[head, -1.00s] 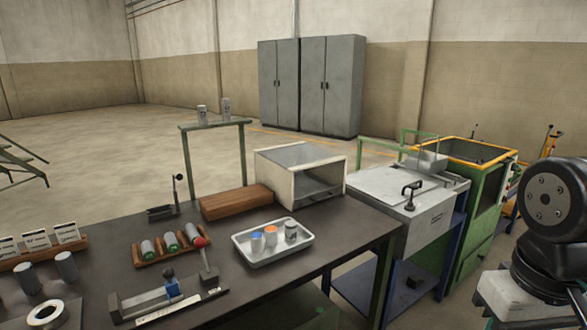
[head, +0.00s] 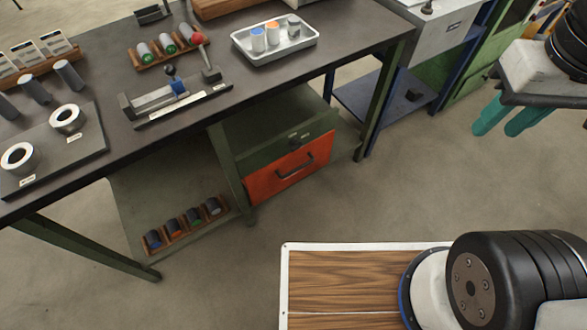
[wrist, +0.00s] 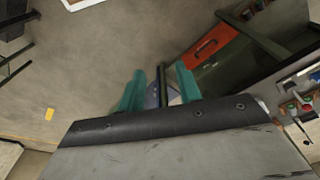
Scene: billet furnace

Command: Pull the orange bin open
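The orange bin (head: 272,184) sits in a green cabinet under the right part of the workbench. Its front has a dark bar handle (head: 297,168) and looks roughly flush with the cabinet; any small gap is hard to judge. In the wrist view the orange bin (wrist: 204,52) is at the upper right, with its handle small and dark. My gripper (head: 497,131) is to the right of the bin and well apart from it, its teal fingers pointing down. In the wrist view my gripper (wrist: 160,70) has its fingers spread with nothing between them.
The workbench (head: 215,120) carries a tray (head: 270,57), a clamp-like fixture (head: 175,100) and metal rings. A green bench leg (head: 372,110) stands right of the bin. Capped cylinders fill a rack (head: 180,236) on the low shelf. Floor before the bin is clear.

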